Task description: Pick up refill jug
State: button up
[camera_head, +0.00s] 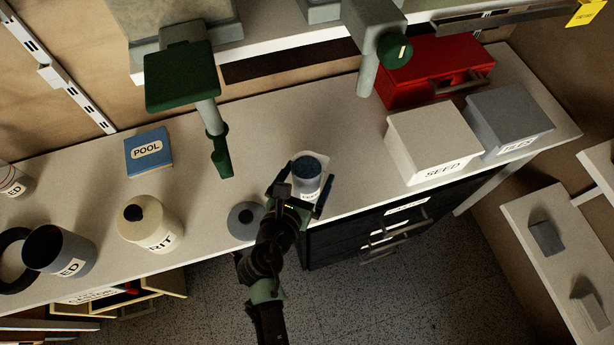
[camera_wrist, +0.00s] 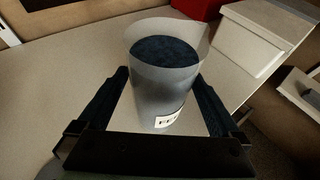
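A clear, cup-like jug (camera_head: 307,168) with dark blue-grey contents stands upright near the front edge of the counter. In the wrist view the jug (camera_wrist: 165,85) fills the middle, with a white label low on its side that is only partly readable. My gripper (camera_head: 301,190) is open, with one finger on each side of the jug. In the wrist view its fingers (camera_wrist: 160,98) show a gap to the jug on both sides. The jug's lower part is partly hidden by my gripper.
A grey round lid-like object (camera_head: 245,220) lies just left of my gripper. A white SEED box (camera_head: 432,145) is to the right. A green-tipped spout (camera_head: 217,140) hangs over the counter.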

aim_at(307, 164)
grip_shut()
jog(key=shift+r+p, duration=1.85)
jog(key=shift+r, duration=3.25)
jog(key=shift+f, duration=0.1)
